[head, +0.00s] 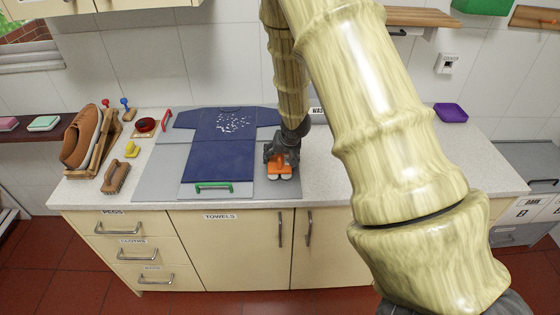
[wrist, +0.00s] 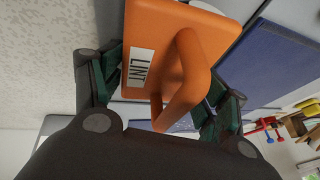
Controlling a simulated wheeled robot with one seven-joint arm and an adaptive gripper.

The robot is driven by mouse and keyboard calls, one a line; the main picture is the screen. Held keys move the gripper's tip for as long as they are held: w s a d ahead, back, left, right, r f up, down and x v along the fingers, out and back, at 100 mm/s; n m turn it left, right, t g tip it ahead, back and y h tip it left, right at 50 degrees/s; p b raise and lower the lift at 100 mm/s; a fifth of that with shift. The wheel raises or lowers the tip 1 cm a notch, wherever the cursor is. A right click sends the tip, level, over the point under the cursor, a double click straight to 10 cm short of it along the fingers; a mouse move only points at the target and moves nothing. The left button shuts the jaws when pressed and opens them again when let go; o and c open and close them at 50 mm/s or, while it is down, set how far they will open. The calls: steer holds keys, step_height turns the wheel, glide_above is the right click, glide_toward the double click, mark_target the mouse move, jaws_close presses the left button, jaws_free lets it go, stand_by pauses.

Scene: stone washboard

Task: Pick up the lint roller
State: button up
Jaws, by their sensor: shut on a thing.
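The lint roller (head: 279,169) is an orange block with pale round parts at its front edge, at the right side of the grey board on the counter. In the wrist view the lint roller (wrist: 200,30) shows a white label reading LINT and an orange loop handle. My gripper (head: 281,160) is above it, pointing down, with its fingers on either side of the handle. In the wrist view my gripper (wrist: 165,98) is shut on the lint roller's handle. I cannot tell whether the roller touches the board; its underside is hidden.
A dark blue shirt (head: 219,160) lies on the grey board (head: 155,178) left of the roller. A green-handled tool (head: 213,185) lies at its hem. A shoe (head: 82,137), a brush (head: 116,177) and pegs stand further left.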

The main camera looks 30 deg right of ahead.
step_height(320, 180, up, 2)
steer(key=shift+r+b, duration=0.1)
steer(key=shift+b, duration=0.2)
steer(key=s+a+b, duration=0.1)
steer(key=s+b, duration=0.1)
steer(key=s, duration=0.3)
steer(key=s+a+r+b, duration=0.1)
steer(key=s, duration=0.4)
steer(key=s+a+b, duration=0.1)
steer(key=s+b, duration=0.1)
steer(key=s, duration=0.3)
steer(key=shift+s+r+b, duration=0.3)
steer(key=shift+s, duration=0.1)
